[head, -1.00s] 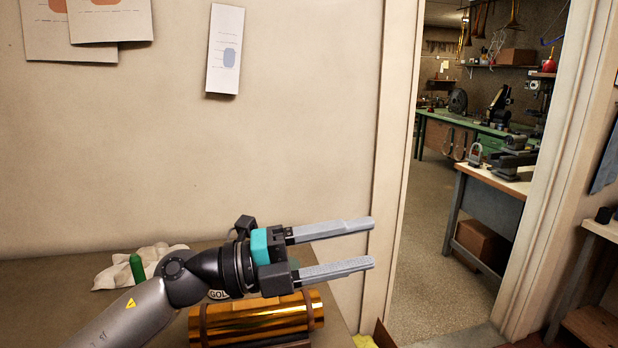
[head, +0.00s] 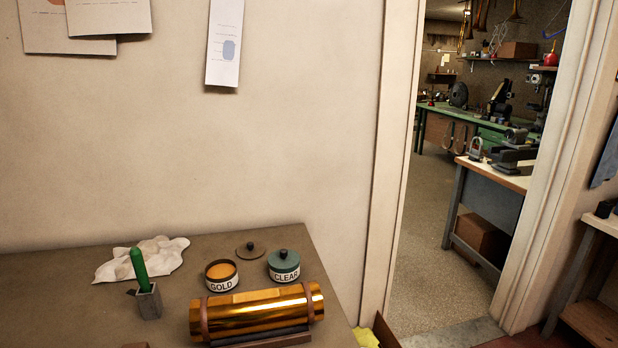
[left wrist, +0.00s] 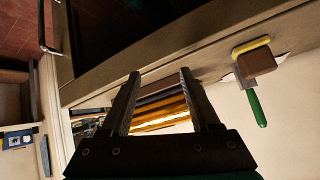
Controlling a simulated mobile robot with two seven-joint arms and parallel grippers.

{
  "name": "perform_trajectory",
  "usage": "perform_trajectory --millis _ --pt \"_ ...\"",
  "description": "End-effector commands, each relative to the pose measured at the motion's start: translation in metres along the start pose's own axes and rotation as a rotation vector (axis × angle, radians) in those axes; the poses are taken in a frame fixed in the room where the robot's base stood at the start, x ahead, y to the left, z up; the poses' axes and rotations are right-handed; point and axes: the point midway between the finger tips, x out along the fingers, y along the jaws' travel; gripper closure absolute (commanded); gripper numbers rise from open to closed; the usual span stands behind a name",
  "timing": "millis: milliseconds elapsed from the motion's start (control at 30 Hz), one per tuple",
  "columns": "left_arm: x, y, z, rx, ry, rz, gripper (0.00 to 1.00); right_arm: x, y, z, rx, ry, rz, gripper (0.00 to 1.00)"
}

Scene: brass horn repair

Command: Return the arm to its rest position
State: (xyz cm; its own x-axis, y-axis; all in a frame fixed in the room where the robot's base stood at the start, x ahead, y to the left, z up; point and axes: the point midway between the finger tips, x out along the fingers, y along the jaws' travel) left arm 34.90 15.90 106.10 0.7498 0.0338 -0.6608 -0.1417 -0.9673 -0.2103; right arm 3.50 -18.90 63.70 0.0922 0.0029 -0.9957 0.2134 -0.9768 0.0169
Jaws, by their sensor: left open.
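My left gripper (left wrist: 159,74) shows only in the left wrist view. Its two fingers are apart with nothing between the tips. Beyond and between the fingers, the shiny brass cylinder (left wrist: 160,122) shows in part, and no contact is visible. In the head view the brass cylinder (head: 255,310) lies on its dark cradle on the table (head: 60,290), with no arm over it. My right gripper is in neither view.
An open GOLD jar (head: 221,286), a lidded CLEAR jar (head: 284,270) and a loose lid (head: 251,250) stand behind the cylinder. A green handle (head: 138,264) stands in a grey holder near a white cloth (head: 160,255). A doorway opens at right.

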Motion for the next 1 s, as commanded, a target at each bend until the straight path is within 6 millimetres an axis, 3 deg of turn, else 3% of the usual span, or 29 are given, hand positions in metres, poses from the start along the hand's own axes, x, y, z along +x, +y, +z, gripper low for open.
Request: perform_trajectory --millis 33,100,333,667,1000 --pt "-0.007 0.005 0.027 -0.022 -0.093 0.024 0.38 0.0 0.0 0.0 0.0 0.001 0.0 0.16" --pt "-0.018 0.011 0.058 -0.041 -0.205 0.056 0.38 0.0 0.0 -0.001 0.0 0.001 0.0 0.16" --pt "-0.066 0.033 0.141 -0.084 -0.526 0.168 0.38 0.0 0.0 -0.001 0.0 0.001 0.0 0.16" --pt "0.012 0.054 0.205 -0.074 -0.558 0.174 0.38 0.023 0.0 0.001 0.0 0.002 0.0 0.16" --pt "0.096 0.087 0.323 -0.062 -0.61 0.186 0.38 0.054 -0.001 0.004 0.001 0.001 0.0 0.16"
